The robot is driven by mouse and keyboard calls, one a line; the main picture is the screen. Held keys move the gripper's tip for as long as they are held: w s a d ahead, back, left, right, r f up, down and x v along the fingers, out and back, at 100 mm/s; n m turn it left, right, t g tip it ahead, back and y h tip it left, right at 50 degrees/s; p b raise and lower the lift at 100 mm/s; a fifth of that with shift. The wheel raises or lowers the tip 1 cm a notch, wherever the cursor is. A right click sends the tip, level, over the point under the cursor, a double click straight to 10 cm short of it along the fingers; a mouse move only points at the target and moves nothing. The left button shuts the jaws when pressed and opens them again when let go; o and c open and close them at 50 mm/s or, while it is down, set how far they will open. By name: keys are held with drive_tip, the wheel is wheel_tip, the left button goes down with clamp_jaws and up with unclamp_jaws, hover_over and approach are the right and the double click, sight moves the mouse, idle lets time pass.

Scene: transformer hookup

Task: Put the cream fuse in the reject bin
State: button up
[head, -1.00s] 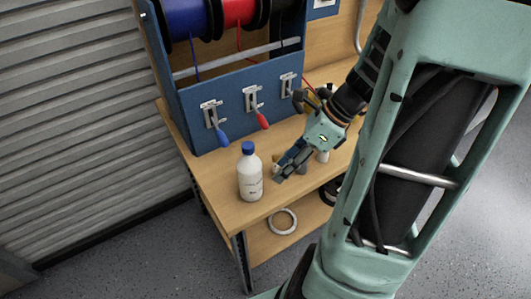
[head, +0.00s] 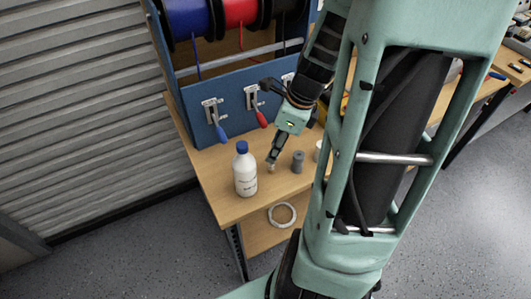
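My gripper (head: 272,163) points down over the bench, just right of a white bottle with a blue cap. A small pale patch shows at its fingertips; I cannot tell whether it is a held piece or part of the fingers. A cream cylinder (head: 318,152), possibly the cream fuse, stands on the bench right of the gripper, partly hidden by my arm. A grey cylinder (head: 298,161) stands between it and the gripper. I cannot make out the reject bin; my arm covers much of the bench's right side.
The white bottle (head: 245,169) stands near the bench's front left edge. A blue panel (head: 190,105) with lever switches and wire spools rises behind. A white ring (head: 282,215) lies on the lower shelf. The wooden bench top (head: 213,184) is bare left of the bottle.

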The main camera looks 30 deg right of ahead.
drive_tip(key=shift+d+x, duration=0.15)
drive_tip(key=shift+x, duration=1.15)
drive_tip(key=shift+d+x, duration=0.15)
drive_tip(key=shift+x, duration=1.15)
drive_tip(key=shift+w, duration=0.15)
clamp_jaws()
